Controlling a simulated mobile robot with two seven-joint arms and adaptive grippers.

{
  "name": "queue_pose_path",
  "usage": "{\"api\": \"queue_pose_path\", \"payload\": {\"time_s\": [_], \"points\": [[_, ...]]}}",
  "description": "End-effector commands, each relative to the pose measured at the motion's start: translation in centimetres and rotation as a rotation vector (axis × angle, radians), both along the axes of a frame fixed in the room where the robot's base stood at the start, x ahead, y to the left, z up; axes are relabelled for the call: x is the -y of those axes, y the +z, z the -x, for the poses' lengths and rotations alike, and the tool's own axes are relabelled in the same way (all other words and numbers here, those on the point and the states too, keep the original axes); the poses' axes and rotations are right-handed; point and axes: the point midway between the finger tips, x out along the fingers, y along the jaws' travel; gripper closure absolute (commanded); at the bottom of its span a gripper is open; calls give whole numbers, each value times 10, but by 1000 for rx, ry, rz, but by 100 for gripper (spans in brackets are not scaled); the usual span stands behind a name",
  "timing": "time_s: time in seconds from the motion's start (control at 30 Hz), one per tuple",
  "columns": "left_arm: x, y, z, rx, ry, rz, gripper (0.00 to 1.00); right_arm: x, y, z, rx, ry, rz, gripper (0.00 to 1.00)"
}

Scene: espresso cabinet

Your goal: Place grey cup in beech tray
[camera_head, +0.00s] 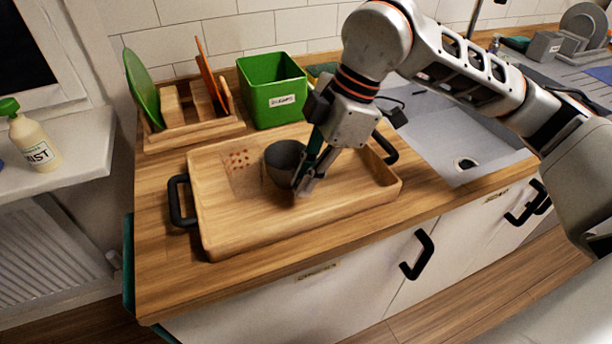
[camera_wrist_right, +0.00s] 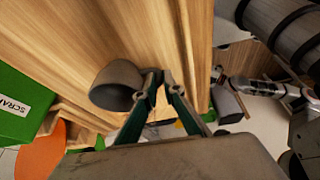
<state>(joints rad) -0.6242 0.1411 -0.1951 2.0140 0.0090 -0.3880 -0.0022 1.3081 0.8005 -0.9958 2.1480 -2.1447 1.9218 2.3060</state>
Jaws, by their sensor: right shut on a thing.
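The grey cup (camera_head: 284,160) is over the left-middle part of the beech tray (camera_head: 300,226), within its walls as the head view shows it. My right gripper (camera_head: 303,184) reaches down into the tray area and is shut on the cup's right side. In the right wrist view the cup (camera_wrist_right: 114,88) is at the fingertips of my right gripper (camera_wrist_right: 160,80), with its mouth turned to the lower left. I cannot tell whether the cup's base touches the tray floor. A pale arm, probably my left one, shows small at the right of the wrist view; its gripper is unclear.
A green bin (camera_head: 272,90) and a wooden rack (camera_head: 195,130) with plates and boards stand behind the tray. Black handles (camera_head: 181,200) stick out at the tray's ends. A sink (camera_head: 450,130) is to the right. The tray floor's front part is clear.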

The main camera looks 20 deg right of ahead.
Motion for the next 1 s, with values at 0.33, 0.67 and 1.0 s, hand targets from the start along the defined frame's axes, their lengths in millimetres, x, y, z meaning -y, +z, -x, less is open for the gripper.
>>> {"api": "queue_pose_path", "payload": {"time_s": [0.33,0.67,1.0], "points": [[2,-4,6,-11,-3,3,72,0,-1,0,0,-1,0,75],[6,-3,10,-19,-7,8,72,8,23,0,4,-3,-1,75],[6,4,6,-11,-3,14,72,35,86,3,5,-2,-1,75]]}}
